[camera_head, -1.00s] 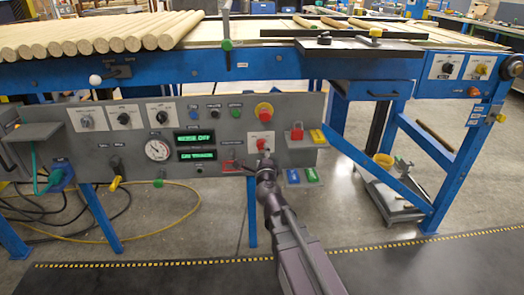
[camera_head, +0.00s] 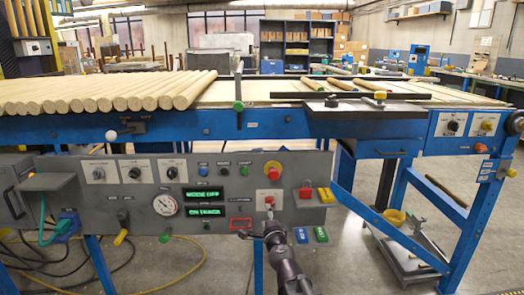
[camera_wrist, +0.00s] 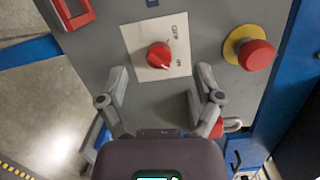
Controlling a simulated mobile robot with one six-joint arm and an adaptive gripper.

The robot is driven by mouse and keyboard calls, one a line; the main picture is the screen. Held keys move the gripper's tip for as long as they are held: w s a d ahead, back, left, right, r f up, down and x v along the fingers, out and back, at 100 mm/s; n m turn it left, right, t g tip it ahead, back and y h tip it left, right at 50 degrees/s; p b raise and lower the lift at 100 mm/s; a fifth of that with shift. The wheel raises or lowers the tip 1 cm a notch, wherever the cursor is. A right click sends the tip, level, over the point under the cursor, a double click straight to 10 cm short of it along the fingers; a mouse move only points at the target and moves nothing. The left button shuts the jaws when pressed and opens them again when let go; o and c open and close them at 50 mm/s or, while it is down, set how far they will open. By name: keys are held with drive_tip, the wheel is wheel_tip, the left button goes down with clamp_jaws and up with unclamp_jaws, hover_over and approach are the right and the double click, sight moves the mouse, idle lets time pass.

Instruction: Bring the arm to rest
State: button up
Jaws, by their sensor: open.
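My gripper (camera_head: 272,228) is in front of the lower right of the grey control panel (camera_head: 110,215). In the wrist view my gripper (camera_wrist: 162,78) has its two fingers spread apart, with nothing between them. A red rotary switch (camera_wrist: 159,55) on a white plate lies just beyond the fingertips, midway between them. The fingers look clear of the switch, though the exact depth gap is hard to tell. In the head view the same red switch (camera_head: 269,200) shows just above my gripper. My arm reaches up from the bottom edge of the head view.
Green-lit displays (camera_head: 201,195) are on the left. The blue-framed table (camera_head: 250,124) carrying wooden rods (camera_head: 110,92) stands above the panel. Open floor lies below.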

drive_tip(key=s+f+n+g+y+p, duration=0.3)
drive_tip(key=s+f+n+g, duration=0.5)
drive_tip(key=n, duration=0.6)
drive_tip(key=s+d+f+n+g+h+p, duration=0.35)
drive_tip(key=s+d+g+h, duration=0.35)
drive_tip(key=s+d+g, duration=0.6)
wheel_tip(320, 180, up, 37)
drive_tip(key=w+d+t+p, duration=0.1)
drive_tip(key=d+t+p, duration=0.1)
drive_tip(key=p, duration=3.5)
drive_tip(key=shift+f+t, duration=0.2)
drive_tip(key=shift+t, duration=0.5)
drive_tip(key=shift+d, duration=0.1)
